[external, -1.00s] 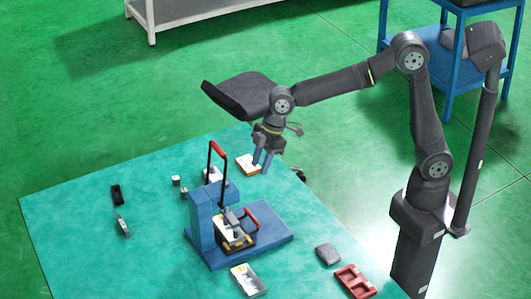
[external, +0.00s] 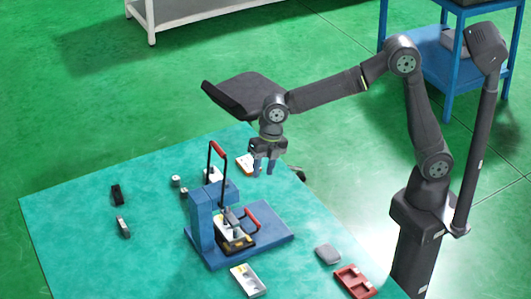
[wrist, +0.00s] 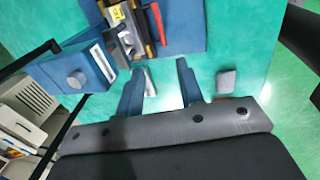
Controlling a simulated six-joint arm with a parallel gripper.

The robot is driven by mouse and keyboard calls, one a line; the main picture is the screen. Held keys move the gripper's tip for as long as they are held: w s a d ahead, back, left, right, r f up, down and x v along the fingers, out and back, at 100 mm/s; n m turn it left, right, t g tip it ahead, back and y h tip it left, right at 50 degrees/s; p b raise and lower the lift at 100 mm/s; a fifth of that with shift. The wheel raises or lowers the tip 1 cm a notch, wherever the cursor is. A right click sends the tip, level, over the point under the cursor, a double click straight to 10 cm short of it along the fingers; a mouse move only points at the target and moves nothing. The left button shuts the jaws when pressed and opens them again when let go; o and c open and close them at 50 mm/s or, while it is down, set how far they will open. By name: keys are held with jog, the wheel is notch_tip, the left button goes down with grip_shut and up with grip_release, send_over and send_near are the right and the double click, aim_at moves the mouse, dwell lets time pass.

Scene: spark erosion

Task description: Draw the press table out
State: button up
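The blue press (external: 205,222) stands on the teal table with its upright lever, which has a red grip (external: 218,150). The press table (external: 233,232) sits at its base under the ram, carrying a pale metal piece. A red handle (external: 251,218) is on the press table's right side. In the wrist view the press (wrist: 85,72) is at upper left, and the press table with its red handle (wrist: 157,22) is at the top. My gripper (external: 264,172) hangs above and behind the press, apart from it. Its blue fingers (wrist: 160,75) are spread with nothing between them.
A pale tray (external: 248,280), a grey block (external: 327,254) and a red tray (external: 354,281) lie in front and to the right. Small dark parts (external: 122,226) lie on the left. A white-orange item (external: 245,163) lies behind. The left table area is mostly clear.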

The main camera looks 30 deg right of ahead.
aim_at(253, 217)
jog(key=a+f, duration=0.1)
jog(key=f, duration=0.4)
jog(key=a+f, duration=0.1)
jog(key=f, duration=0.5)
jog(key=a+f, duration=0.1)
jog(key=f, duration=0.4)
jog(key=shift+a+f, duration=0.2)
jog(key=shift+f, duration=0.15)
jog(key=shift+c, duration=0.4)
grip_shut()
